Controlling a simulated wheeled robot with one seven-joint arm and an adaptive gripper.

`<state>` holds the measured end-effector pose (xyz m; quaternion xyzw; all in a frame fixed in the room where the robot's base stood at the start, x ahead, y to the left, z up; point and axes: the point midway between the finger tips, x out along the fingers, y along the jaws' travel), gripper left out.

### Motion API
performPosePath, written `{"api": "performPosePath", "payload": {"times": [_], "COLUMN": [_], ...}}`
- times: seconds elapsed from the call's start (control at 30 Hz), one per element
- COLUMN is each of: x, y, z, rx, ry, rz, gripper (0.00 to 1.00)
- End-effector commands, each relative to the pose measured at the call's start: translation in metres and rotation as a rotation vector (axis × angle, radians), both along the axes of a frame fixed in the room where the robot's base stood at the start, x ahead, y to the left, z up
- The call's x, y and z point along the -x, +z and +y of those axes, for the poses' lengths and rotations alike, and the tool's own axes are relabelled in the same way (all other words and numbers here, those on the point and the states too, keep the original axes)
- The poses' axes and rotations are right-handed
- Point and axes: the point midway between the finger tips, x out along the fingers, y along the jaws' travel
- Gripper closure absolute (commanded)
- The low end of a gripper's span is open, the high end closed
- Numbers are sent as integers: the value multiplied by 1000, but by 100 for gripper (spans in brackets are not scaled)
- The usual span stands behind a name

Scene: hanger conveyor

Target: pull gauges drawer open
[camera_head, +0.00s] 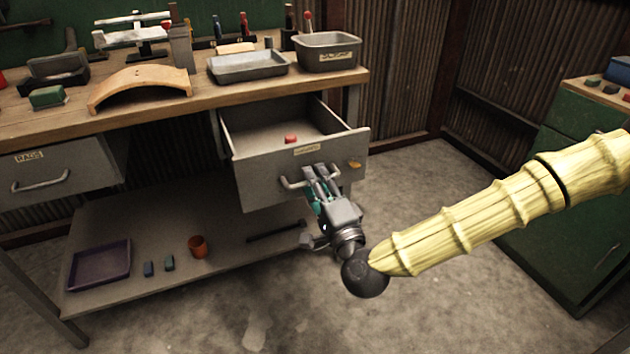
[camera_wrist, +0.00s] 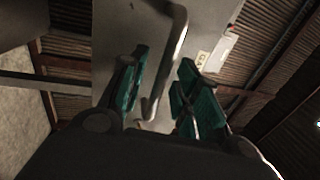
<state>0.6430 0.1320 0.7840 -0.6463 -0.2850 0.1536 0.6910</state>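The grey drawer with a small label (camera_head: 268,178) under the right part of the bench stands pulled out, and its inside shows. The label's writing is too small to read. A red block (camera_head: 291,139) lies inside it. My gripper (camera_head: 318,178) is at the drawer's front, at its bar handle (camera_head: 290,184). In the wrist view the handle (camera_wrist: 165,75) runs between the two teal-padded fingers (camera_wrist: 160,97), with visible space on both sides. The fingers look apart. Whether either finger touches the bar cannot be told.
A closed drawer labelled RAGS (camera_head: 60,172) is at the left. The lower shelf (camera_head: 130,215) holds a purple tray (camera_head: 100,265), an orange cup (camera_head: 198,246) and small blocks. A green cabinet (camera_head: 560,200) stands at the right. The floor before the drawer is clear.

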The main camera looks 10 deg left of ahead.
Motion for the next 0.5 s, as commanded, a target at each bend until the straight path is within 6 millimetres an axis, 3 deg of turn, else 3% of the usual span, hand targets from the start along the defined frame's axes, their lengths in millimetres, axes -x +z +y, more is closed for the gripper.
{"api": "performPosePath", "payload": {"times": [0.5], "x": [67], "y": [-17], "z": [-49], "rx": [1], "ry": [1], "rz": [3], "gripper": [68]}}
